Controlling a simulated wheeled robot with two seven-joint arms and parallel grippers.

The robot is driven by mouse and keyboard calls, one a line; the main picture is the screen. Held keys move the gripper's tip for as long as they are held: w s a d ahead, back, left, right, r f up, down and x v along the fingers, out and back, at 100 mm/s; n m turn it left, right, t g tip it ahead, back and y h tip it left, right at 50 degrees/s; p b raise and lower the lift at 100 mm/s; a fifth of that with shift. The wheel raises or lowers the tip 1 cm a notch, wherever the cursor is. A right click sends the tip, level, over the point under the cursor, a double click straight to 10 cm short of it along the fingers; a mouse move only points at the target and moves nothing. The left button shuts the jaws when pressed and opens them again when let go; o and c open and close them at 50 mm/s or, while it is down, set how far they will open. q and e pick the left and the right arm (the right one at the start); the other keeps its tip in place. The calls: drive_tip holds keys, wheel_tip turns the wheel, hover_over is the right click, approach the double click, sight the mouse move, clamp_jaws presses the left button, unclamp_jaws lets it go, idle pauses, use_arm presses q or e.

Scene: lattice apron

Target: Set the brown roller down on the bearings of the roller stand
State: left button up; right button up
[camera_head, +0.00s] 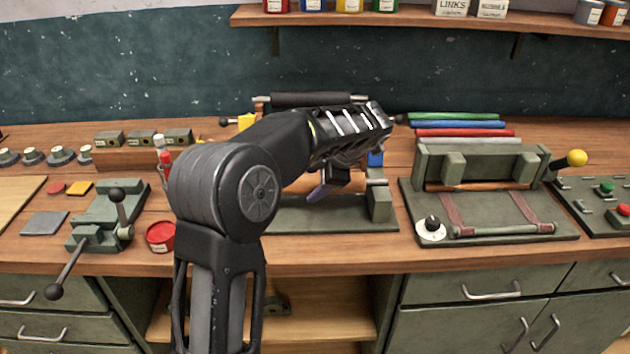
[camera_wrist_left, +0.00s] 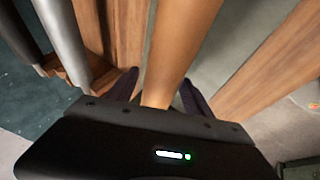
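The brown roller (camera_wrist_left: 180,45) shows in the left wrist view, running up between the two fingers of my left gripper (camera_wrist_left: 160,85), which sit close on both sides of it. The gripper body hides its lower end. In the head view my left gripper (camera_head: 328,188) is over the middle of the bench, and my arm hides most of the roller. A grey-green stand (camera_head: 300,218) with an upright at its right lies just below; I take it as the roller stand. My arm covers its left part. I cannot tell whether the roller touches its bearings. My right gripper is not in view.
A dark roller (camera_head: 300,99) lies behind my arm. Coloured rods (camera_head: 460,124) lie at the back right. A second grey fixture (camera_head: 480,158) with a yellow-knobbed lever stands right. A small vise (camera_head: 105,218) and a red tin (camera_head: 160,236) are left.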

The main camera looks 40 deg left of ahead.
use_arm(q)
drive_tip(key=shift+o, duration=0.9)
drive_tip(key=shift+f, duration=0.1)
drive_tip(key=shift+d, duration=0.1)
drive_tip(key=w+v, duration=0.1)
drive_tip(key=v, duration=0.6)
drive_tip(key=shift+s+r+b, duration=0.4)
drive_tip(key=shift+s+b, duration=0.05)
drive_tip(key=shift+s, duration=0.1)
drive_tip(key=shift+d, duration=0.15)
